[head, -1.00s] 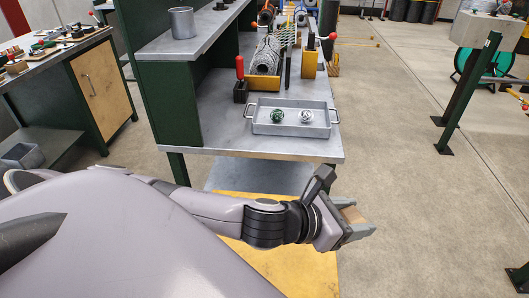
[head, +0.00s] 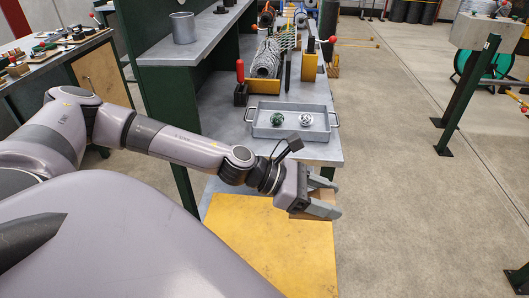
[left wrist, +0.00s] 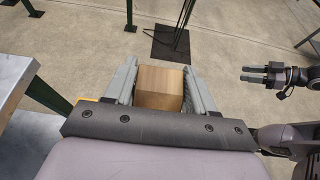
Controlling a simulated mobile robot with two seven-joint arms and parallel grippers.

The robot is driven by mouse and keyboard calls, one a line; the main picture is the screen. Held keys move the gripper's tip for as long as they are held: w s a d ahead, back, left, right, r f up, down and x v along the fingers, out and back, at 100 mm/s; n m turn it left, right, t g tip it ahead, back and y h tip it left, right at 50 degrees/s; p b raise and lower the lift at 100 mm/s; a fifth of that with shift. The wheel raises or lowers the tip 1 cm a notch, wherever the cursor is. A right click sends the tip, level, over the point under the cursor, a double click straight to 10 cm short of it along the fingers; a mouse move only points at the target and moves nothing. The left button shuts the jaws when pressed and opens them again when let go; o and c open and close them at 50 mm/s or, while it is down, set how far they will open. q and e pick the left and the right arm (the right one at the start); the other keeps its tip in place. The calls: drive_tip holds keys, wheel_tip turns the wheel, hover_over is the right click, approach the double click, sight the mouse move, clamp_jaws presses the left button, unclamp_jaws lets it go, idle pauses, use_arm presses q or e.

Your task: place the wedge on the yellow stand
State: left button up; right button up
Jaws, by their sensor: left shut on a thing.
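The wedge (left wrist: 160,88), a light wooden block, is between the fingers of my left gripper (left wrist: 158,82) in the left wrist view. My left gripper (head: 323,197) is shut on it. In the head view it is off the front right corner of the workbench, and the wedge (head: 315,209) is partly hidden by a finger. A flat yellow surface (head: 262,245) lies below and left of the gripper; I cannot tell if it is the yellow stand. My right gripper (left wrist: 254,74) shows at the right of the left wrist view, empty, with its fingers apart.
A grey tray (head: 292,134) with a green ball and a white ball stands at the workbench's front. The floor (head: 400,200) to the right is open.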

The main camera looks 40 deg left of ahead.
use_arm(q)
drive_tip(key=shift+a, duration=0.8)
wheel_tip(320, 180, down, 19)
drive_tip(key=b, duration=0.7)
drive_tip(key=shift+f+b, duration=0.3)
drive_tip(key=shift+f, duration=0.05)
drive_tip(key=shift+f, duration=0.1)
drive_tip(key=o, duration=0.7)
drive_tip(key=shift+f, duration=0.15)
drive_tip(key=shift+c, duration=0.2)
drive_tip(key=o, duration=0.4)
